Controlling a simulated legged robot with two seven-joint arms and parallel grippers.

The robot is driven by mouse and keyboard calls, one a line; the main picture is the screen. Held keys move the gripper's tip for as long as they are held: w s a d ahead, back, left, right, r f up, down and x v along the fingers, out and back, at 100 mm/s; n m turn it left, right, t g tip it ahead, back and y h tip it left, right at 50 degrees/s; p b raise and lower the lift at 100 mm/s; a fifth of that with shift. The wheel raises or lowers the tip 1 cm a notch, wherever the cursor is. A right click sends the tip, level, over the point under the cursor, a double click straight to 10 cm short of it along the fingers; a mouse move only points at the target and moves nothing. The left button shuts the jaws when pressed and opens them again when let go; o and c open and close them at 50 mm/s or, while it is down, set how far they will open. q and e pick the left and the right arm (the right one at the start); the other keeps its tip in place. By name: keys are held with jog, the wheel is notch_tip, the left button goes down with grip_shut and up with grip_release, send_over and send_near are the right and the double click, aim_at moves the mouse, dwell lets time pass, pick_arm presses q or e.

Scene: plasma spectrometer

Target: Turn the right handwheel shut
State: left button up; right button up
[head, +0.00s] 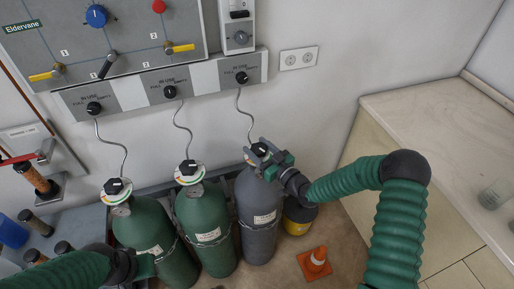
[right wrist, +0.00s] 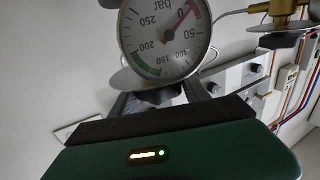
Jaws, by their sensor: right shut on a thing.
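The right handwheel (head: 259,149) is a small black knob on top of the grey gas cylinder (head: 259,215), the rightmost of three. My right gripper (head: 266,155) is at this handwheel and shut on it, partly covering it in the head view. In the right wrist view the dark handwheel (right wrist: 155,95) sits between the fingers, below a round bar gauge (right wrist: 165,35). The gauge's needle is in its red part. My left gripper (head: 146,267) is low at the left, in front of the left green cylinder; its fingers are not clear.
Two green cylinders (head: 207,232) with black handwheels (head: 187,167) stand to the left. Thin hoses run up to a wall panel (head: 165,88). A pale counter (head: 440,125) is farther right.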

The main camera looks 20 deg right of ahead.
jog(key=shift+d, duration=0.1)
jog(key=o, duration=1.1)
jog(key=shift+o, duration=1.3)
jog(key=shift+s, duration=0.15)
jog(key=shift+d, duration=0.1)
jog(key=shift+s+d, duration=0.1)
jog(key=shift+s, duration=0.25)
jog(key=b+v, duration=0.1)
jog(key=v, duration=1.5)
jog(key=shift+f+b, duration=0.1)
jog(key=shift+b, duration=0.2)
